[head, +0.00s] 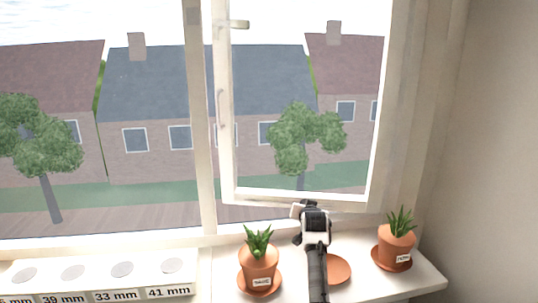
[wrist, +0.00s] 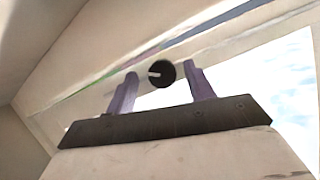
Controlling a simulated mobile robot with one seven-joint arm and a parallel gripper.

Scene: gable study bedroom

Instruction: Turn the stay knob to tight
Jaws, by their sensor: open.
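The stay knob (wrist: 162,73) is a round black knob with a pale pointer mark. In the wrist view it sits on the window frame, beyond and between my gripper's two fingers. The pointer is turned to the left. My gripper (wrist: 160,84) is open, with one finger on each side of the knob. I cannot tell whether the fingers touch it. In the head view my gripper (head: 300,208) is at the lower edge of the window sash (head: 300,196), and my arm hides the knob there.
Potted plants stand on the sill left (head: 258,262) and right (head: 396,241) of my arm. An empty terracotta saucer (head: 338,270) lies close beside it. A white block with round recesses and size labels (head: 95,283) is at the far left. The wall is at right.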

